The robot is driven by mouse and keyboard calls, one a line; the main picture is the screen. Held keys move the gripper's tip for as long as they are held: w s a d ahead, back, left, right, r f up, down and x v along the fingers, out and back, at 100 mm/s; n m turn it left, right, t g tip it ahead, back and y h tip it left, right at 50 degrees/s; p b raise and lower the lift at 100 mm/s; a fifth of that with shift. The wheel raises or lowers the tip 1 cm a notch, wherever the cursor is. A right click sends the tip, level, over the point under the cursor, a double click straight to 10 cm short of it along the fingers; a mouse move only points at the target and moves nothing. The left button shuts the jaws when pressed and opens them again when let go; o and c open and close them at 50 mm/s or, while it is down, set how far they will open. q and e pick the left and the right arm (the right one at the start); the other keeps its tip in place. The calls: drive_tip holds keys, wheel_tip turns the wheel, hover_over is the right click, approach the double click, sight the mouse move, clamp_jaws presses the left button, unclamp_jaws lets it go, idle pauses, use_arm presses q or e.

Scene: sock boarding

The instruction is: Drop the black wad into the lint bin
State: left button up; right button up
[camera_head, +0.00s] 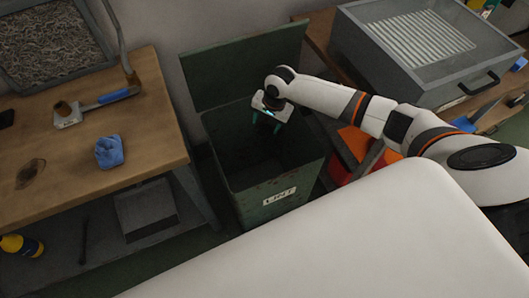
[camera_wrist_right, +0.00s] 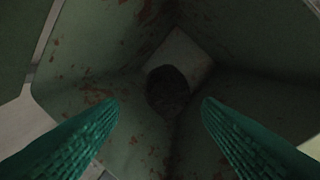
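The lint bin (camera_head: 243,188) is a dark green open box with a "LINT" label on its front and its lid raised behind. My right gripper (camera_head: 265,126) hangs over the bin's opening, pointing down. In the right wrist view its two green fingers (camera_wrist_right: 160,108) are spread apart with nothing between them. The black wad (camera_wrist_right: 168,91) shows beyond the fingertips, low inside the bin near the bottom corner, apart from the fingers. In the head view the wad cannot be made out in the dark bin. My left gripper is not in view.
A wooden table (camera_head: 150,150) at left holds a blue cloth (camera_head: 109,152), a blue-handled tool (camera_head: 110,98) and a tray of grey lint (camera_head: 50,45). A grey machine (camera_head: 420,50) stands at the upper right. An orange-red container (camera_head: 352,142) is right of the bin.

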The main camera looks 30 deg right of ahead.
drive_tip(key=shift+o, duration=0.7)
wheel_tip(320, 180, up, 12)
drive_tip(key=s+d+p, duration=0.1)
drive_tip(key=shift+s+d+f+p, duration=0.15)
drive_tip(key=shift+s+d+p, duration=0.1)
drive_tip(key=shift+s+p, duration=0.15)
